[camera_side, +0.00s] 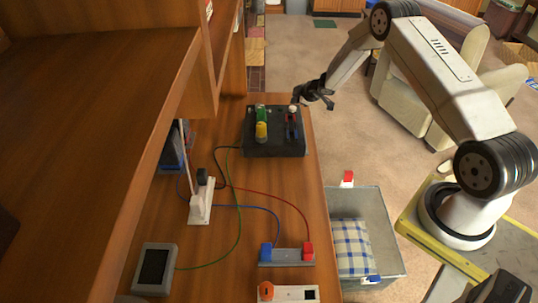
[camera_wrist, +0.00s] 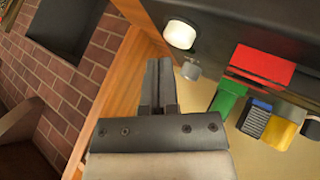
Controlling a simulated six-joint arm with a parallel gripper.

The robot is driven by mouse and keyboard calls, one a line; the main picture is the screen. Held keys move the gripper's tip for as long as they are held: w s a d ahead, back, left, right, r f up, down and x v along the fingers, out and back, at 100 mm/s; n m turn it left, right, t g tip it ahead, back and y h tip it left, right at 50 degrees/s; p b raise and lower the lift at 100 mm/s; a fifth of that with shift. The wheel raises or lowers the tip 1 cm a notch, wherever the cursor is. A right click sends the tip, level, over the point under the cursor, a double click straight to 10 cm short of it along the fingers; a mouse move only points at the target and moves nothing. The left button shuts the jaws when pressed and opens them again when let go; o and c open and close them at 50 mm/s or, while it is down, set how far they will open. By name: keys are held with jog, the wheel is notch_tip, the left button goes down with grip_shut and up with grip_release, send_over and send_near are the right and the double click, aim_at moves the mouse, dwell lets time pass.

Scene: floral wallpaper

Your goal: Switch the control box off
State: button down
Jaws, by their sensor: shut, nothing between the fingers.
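The control box (camera_side: 260,150) is a black box at the far end of the wooden desk in the side view. My gripper (camera_side: 297,97) is shut and empty, at the box's far right corner close to the white knob. In the wrist view, my closed fingers (camera_wrist: 160,64) are just left of a small grey knob (camera_wrist: 191,70), below a white round knob (camera_wrist: 180,34). I cannot tell whether they touch.
A shelf unit (camera_side: 100,70) overhangs the desk's left side. Cables, a white stand (camera_side: 201,205), a grey screen device (camera_side: 155,268) and a terminal block (camera_side: 287,257) occupy the desk. A grey bin (camera_side: 383,235) stands right of the desk. A brick wall (camera_wrist: 60,90) shows in the wrist view.

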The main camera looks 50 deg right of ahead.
aim_at(295, 108)
jog(key=shift+r, duration=0.1)
jog(key=shift+r, duration=2.4)
jog(key=shift+a+r, duration=0.35)
jog(key=shift+r, duration=0.1)
jog(key=s+a+r+m+g+h, duration=0.1)
jog(key=s+a+r+m+g, duration=0.3)
jog(key=s+a+r, duration=0.75)
jog(key=s+a+m+g, duration=0.1)
jog(key=s+a+m, duration=0.1)
jog(key=s+a, duration=0.4)
jog(key=s+a+m+g+y, duration=0.1)
jog(key=s+a, duration=0.5)
jog(key=s, duration=0.6)
jog(key=shift+s+a+f+m+g, duration=0.25)
jog(key=shift+s+m+g, duration=0.1)
jog(key=shift+m, duration=0.35)
